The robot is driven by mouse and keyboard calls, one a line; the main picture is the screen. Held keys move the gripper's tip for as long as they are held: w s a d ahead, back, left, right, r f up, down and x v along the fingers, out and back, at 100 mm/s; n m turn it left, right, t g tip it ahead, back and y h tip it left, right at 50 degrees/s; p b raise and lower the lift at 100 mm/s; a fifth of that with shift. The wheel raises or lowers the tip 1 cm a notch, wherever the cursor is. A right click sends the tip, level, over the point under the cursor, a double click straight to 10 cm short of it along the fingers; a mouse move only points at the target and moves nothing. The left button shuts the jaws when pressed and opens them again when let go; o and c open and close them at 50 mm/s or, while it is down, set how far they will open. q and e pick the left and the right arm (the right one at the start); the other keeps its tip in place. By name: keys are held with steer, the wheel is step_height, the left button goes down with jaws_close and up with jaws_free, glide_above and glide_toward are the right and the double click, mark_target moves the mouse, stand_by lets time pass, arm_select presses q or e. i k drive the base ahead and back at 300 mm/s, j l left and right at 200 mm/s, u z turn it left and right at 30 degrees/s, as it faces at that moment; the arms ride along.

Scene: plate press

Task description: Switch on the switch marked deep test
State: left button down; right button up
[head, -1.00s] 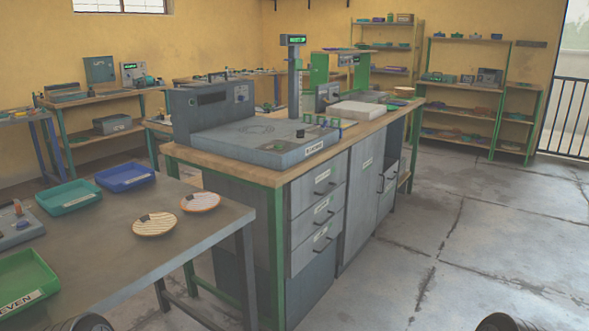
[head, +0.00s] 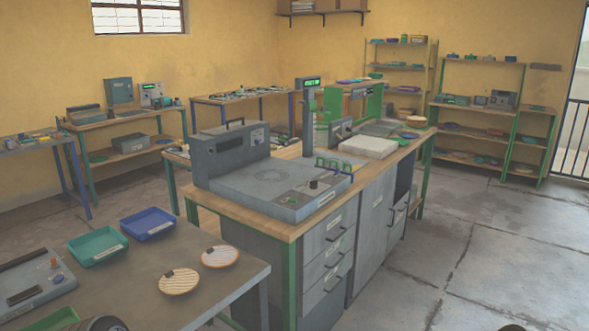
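No label reading deep test is legible, so I cannot tell which switch it is. A grey press-like machine (head: 232,157) with a flat bed (head: 262,187) stands on the wood-topped bench. It has a small panel with a knob (head: 257,136) on its upright housing and a black knob (head: 313,184) with green-framed parts at the bed's front right. A grey control box (head: 40,283) with small switches, an orange-tipped one among them (head: 54,264), lies on the near table at the left. Neither of my grippers shows; only dark rounded parts of mine appear at the bottom edge.
The near table (head: 222,266) holds a teal tray (head: 98,246), a blue tray (head: 148,223) and two striped discs. The wood-topped bench (head: 290,231) has drawers below and a green-lit display post (head: 309,110). Open concrete floor (head: 490,260) lies to the right. Shelves stand behind.

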mark_target(54, 265)
steer(key=u, duration=1.75)
